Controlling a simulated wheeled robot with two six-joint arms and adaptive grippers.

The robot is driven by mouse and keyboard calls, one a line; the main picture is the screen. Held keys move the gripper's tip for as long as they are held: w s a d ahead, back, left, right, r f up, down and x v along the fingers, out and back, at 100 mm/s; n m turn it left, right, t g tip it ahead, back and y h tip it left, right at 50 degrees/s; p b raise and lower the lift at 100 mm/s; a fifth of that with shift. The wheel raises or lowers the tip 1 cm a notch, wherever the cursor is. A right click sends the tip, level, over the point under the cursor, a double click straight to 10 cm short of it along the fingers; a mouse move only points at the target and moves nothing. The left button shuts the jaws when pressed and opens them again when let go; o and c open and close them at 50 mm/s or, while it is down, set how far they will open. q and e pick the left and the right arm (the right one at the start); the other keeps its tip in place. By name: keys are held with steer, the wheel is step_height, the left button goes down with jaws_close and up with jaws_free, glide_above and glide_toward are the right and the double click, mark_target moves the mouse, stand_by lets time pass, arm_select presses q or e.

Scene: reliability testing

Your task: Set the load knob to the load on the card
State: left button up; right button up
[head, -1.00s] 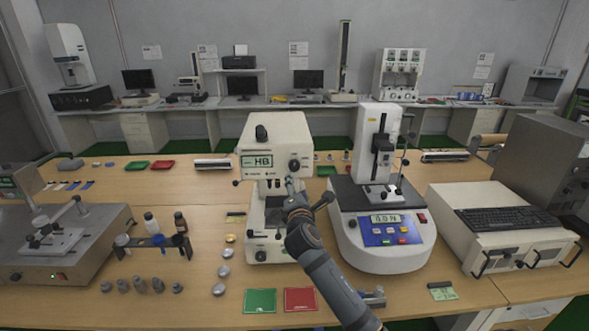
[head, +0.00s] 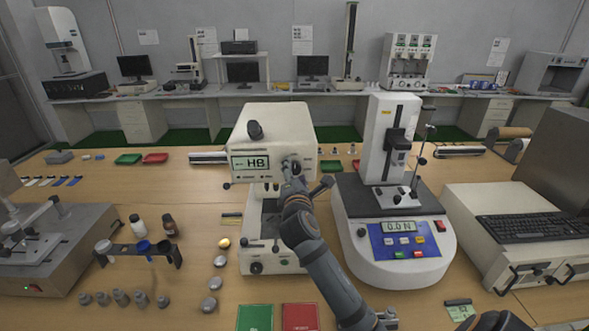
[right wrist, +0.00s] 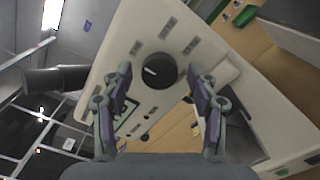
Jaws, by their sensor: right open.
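The hardness tester (head: 272,135) is a cream machine with a display (head: 250,163) reading HB. Its black round load knob (right wrist: 161,71) has a white mark and fills the middle of the right wrist view. My right gripper (right wrist: 160,108) is open and empty, its two fingers apart below and to either side of the knob, not closed on it. In the head view the right gripper (head: 291,172) is at the tester's upper front and partly hides the knob. My left gripper is out of view.
A force tester (head: 397,215) reading 0.0 N stands close on the right. A bottle rack (head: 140,253) and several metal discs (head: 220,261) are on the left. Green (head: 254,318) and red (head: 299,317) trays lie in front. A green card (head: 460,311) lies at right.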

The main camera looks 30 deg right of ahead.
steer(key=shift+s, duration=0.1)
steer(key=shift+c, duration=0.5)
steer(key=c, duration=1.1)
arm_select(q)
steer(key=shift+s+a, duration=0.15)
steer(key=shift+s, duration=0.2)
arm_select(e)
steer(key=m+b, duration=0.1)
steer(key=m, duration=0.4)
steer(key=shift+f+m, duration=0.1)
steer(key=shift+m, duration=0.2)
steer(key=m+b, duration=0.1)
steer(key=m, duration=0.2)
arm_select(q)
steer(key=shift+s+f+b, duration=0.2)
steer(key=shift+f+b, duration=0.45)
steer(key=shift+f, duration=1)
arm_select(e)
steer(key=shift+m, duration=1.7)
